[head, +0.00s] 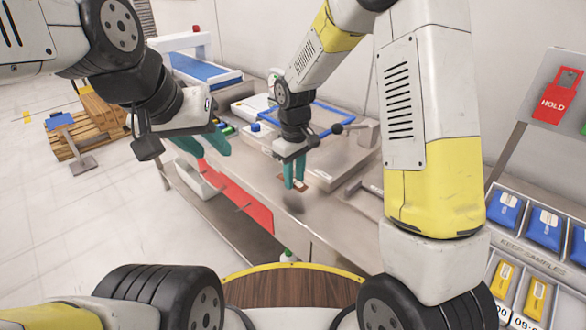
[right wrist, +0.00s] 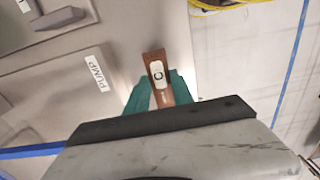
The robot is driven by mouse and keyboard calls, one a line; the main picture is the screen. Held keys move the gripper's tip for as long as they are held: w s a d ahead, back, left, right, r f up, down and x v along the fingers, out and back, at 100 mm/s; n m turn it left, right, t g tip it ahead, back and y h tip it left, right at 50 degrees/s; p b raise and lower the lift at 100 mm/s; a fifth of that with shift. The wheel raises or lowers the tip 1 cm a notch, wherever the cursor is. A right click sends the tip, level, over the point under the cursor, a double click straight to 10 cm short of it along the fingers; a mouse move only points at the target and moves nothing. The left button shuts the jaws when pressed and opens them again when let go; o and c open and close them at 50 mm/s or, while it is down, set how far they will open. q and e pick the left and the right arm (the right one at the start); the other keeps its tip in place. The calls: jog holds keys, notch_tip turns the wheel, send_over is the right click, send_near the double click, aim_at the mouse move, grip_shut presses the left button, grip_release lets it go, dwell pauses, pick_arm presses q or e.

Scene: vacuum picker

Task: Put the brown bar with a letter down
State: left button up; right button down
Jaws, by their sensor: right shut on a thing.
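The brown bar (right wrist: 154,58) carries a white label with a round letter, like an O or Q; it juts out from between the teal fingers of my right gripper (right wrist: 158,92) in the right wrist view. In the head view the right gripper (head: 294,182) points down over the metal bench (head: 330,207), with the brown bar (head: 285,184) partly hidden at its fingertips. A dark shadow lies on the bench just below, so the bar seems held a little above it. My left gripper (head: 205,145) is left of the bench, its teal fingers apart and empty.
A flat grey block labelled PUMP (right wrist: 90,72) lies beside the bar. A red panel (head: 238,195) is on the bench front, with a white bin (head: 200,180) near it. Sample pouches (head: 545,228) and a red HOLD tag (head: 557,97) are at right.

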jog(key=shift+w, duration=0.55)
jog(key=shift+w+f, duration=0.15)
jog(key=shift+f, duration=1.65)
jog(key=shift+f, duration=0.1)
jog(key=c, duration=1.1)
grip_release()
notch_tip(320, 180, up, 12)
jog(key=shift+f, duration=0.1)
jog(key=s+d+r+m+t+y, duration=0.1)
jog(key=s+d+r+m+t, duration=0.2)
jog(key=s+d+r, duration=0.3)
jog(key=s+d+r+m+t+y, duration=0.1)
jog(key=s+d+r+m+t, duration=0.2)
jog(key=s, duration=1.1)
jog(key=d+r+m, duration=0.2)
jog(key=d+r, duration=0.2)
jog(key=r, duration=0.1)
jog(key=shift+s+d, duration=0.3)
